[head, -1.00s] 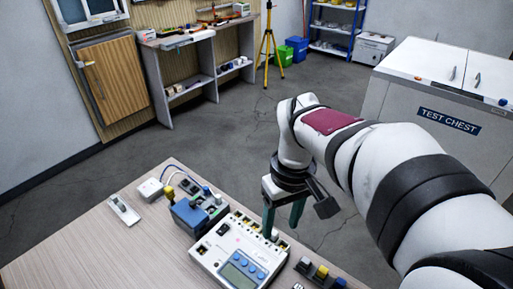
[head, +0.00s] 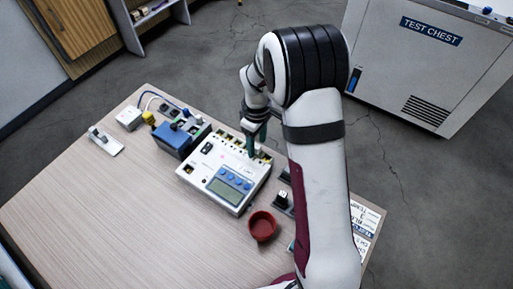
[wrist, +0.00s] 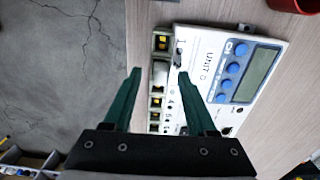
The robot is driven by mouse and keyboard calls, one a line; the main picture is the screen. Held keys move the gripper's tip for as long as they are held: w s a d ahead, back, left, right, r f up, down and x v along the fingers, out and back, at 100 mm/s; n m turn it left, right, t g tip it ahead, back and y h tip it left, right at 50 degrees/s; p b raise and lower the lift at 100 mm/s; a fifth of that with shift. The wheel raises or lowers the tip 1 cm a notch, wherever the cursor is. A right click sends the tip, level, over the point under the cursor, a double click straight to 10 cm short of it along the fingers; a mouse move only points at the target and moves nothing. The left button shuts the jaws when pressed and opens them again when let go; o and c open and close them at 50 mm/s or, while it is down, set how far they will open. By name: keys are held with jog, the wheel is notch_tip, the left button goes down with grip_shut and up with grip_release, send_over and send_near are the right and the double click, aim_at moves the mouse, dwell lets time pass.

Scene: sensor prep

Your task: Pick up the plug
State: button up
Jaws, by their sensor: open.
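My gripper (head: 255,140) is open, with its green fingers pointing down at the terminal edge of the white unit (head: 209,177). In the wrist view, the fingertips (wrist: 159,72) straddle that edge, and the unit's face (wrist: 201,45) with its blue buttons and grey display lies to the right. A small pale block (wrist: 160,72) sits between the fingertips. It may be the plug, but I cannot tell for sure. Both fingers look apart from it. In the head view my fingers partly hide this spot.
A red cup (head: 262,226) stands in front of the unit, with small dark connectors (head: 283,200) near it. A blue device (head: 174,139) with cables and a white box (head: 130,118) stand behind left. The table's left front (head: 110,215) is clear. A test chest (head: 440,60) stands beyond.

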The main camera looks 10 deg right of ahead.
jog(key=shift+f, duration=0.2)
jog(key=shift+c, duration=0.3)
grip_shut()
notch_tip(320, 180, up, 4)
jog(key=shift+r, duration=0.2)
jog(key=s+d+r, duration=0.5)
jog(key=d+r, duration=0.1)
jog(key=d, duration=0.3)
send_near(256, 145)
jog(key=w+a+f, duration=0.2)
jog(key=w+a, duration=0.2)
jog(key=a, duration=0.1)
jog(key=shift+w+d+f, duration=0.15)
jog(key=shift+f, duration=0.85)
jog(key=shift+w+d+f, duration=0.1)
jog(key=shift+f, duration=0.9)
